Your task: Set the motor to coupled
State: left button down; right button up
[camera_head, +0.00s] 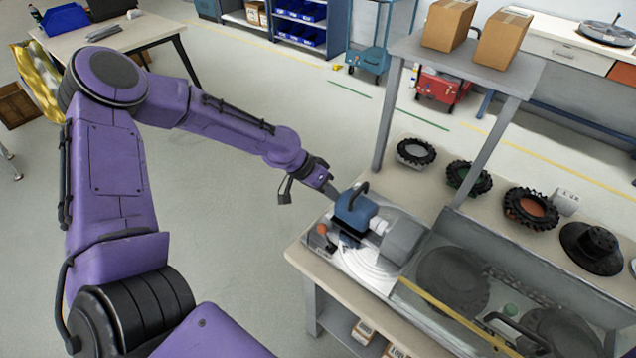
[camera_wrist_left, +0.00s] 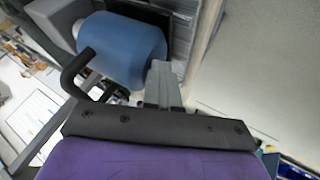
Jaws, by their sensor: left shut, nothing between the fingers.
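The blue motor (camera_head: 356,210) with a black handle sits on a metal plate (camera_head: 345,257) at the near left end of the workbench. A grey block (camera_head: 402,241) stands to its right, with a light shaft-like part between them. My left gripper (camera_head: 332,192) is shut and empty, right beside the motor's left end. In the left wrist view the motor (camera_wrist_left: 125,48) and its black handle fill the upper left, and my left fingertips (camera_wrist_left: 163,75) are close to the motor's side; I cannot tell whether they touch. My right gripper is not in view.
An orange knob (camera_head: 322,229) is on the plate's left part. A clear cover (camera_head: 480,290) with a yellow edge encloses wheels on the bench's right. Several tyres (camera_head: 531,208) line the back. A raised shelf (camera_head: 465,62) on posts holds boxes. Floor left of the bench is clear.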

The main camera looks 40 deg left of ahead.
pick_arm(q)
jog(key=s+a+r, duration=0.3)
jog(key=a+r, duration=0.5)
jog(key=a, duration=0.1)
jog(key=shift+p, duration=0.3)
